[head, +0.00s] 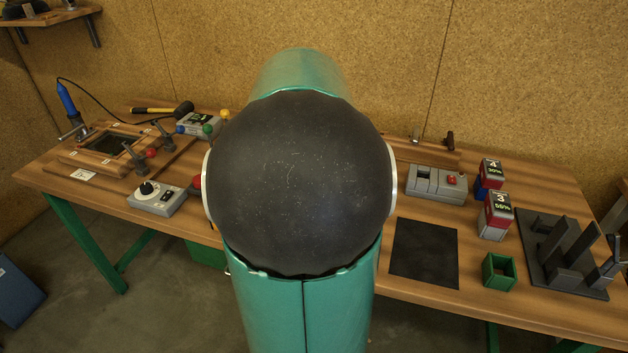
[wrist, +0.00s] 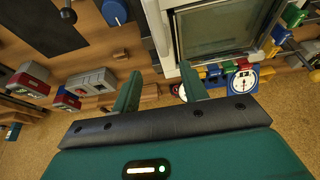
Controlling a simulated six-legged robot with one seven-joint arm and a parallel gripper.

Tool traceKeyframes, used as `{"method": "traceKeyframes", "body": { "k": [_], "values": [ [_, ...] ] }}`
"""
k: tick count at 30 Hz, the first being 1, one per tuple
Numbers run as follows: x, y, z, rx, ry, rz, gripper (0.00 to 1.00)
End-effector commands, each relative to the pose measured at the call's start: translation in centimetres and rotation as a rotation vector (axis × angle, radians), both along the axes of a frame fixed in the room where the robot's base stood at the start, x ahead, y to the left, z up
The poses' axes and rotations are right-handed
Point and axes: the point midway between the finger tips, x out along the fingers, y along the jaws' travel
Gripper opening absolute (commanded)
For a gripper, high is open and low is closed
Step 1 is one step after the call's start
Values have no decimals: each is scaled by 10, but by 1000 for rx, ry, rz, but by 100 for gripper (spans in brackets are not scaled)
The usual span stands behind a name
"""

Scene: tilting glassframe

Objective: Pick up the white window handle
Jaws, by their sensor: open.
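In the wrist view, a white window frame with a glass pane (wrist: 220,32) stands beyond my fingers at the upper right. Its pale left side (wrist: 160,35) runs up the picture just ahead of the fingertips. I cannot make out the white window handle as a separate part against this pale frame. My gripper (wrist: 160,68) is open, its two green fingers apart with nothing visibly held between them. The left finger points beside the frame's left side and the right finger points towards its lower edge. In the head view my own arm hides the window and my gripper.
A wooden bench (head: 400,285) carries a black mat (head: 425,250), a green square holder (head: 499,271), a dark slotted rack (head: 570,260) and numbered blocks (head: 497,212) on the right. A knob box (head: 157,198) and wooden frame (head: 85,160) stand left. A dial (wrist: 243,82) sits near the window.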

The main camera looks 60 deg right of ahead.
Motion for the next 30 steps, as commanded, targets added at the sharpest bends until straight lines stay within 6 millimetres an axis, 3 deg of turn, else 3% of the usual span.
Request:
{"method": "traceKeyframes", "body": {
  "k": [6,14,21,30],
  "values": [
    [5,-15,-41,3,4,1,44],
    [6,-21,-62,2,2,5,44],
    [4,-29,-96,3,3,2,44],
    [5,-34,-106,0,-1,6,44]
  ]
}}
